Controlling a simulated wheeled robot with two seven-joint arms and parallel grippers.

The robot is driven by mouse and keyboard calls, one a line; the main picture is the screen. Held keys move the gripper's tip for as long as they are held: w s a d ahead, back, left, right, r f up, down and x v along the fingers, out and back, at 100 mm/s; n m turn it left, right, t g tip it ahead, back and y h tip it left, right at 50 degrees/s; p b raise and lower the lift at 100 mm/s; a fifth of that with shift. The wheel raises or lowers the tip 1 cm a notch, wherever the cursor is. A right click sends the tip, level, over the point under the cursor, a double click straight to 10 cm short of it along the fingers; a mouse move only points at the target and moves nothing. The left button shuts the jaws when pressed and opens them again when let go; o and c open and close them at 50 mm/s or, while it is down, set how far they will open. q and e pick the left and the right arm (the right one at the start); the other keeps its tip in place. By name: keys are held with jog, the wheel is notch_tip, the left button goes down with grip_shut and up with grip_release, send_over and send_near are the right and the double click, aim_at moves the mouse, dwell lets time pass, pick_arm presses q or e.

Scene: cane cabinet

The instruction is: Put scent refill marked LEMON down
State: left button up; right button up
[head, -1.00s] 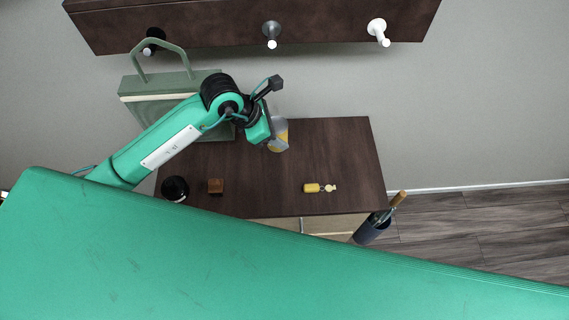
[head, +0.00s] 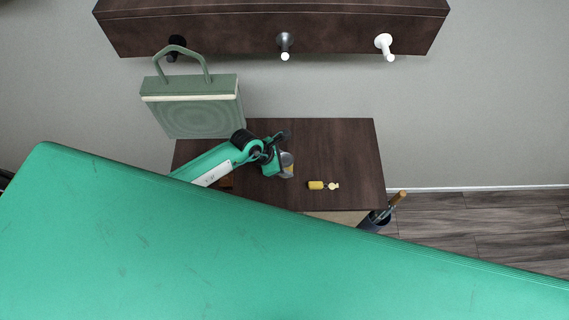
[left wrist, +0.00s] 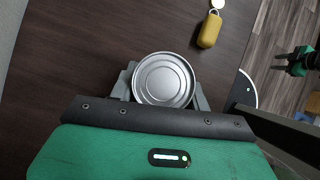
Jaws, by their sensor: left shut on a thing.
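My left gripper (head: 284,165) is shut on a grey can with a yellow band on its side, the scent refill (head: 288,160). In the left wrist view the can's round silver end (left wrist: 163,80) faces the camera, between the fingers of my left gripper (left wrist: 164,88). The can is over the dark wooden cabinet top (head: 340,145); I cannot tell whether it touches the wood. No LEMON marking is readable.
A yellow tag with a pale disc (head: 316,185) lies to the right on the cabinet top. A dark holder (head: 375,221) stands off the right front corner.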

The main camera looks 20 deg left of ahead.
pick_arm(q)
jog(key=shift+f, duration=0.85)
jog(key=o, duration=1.1)
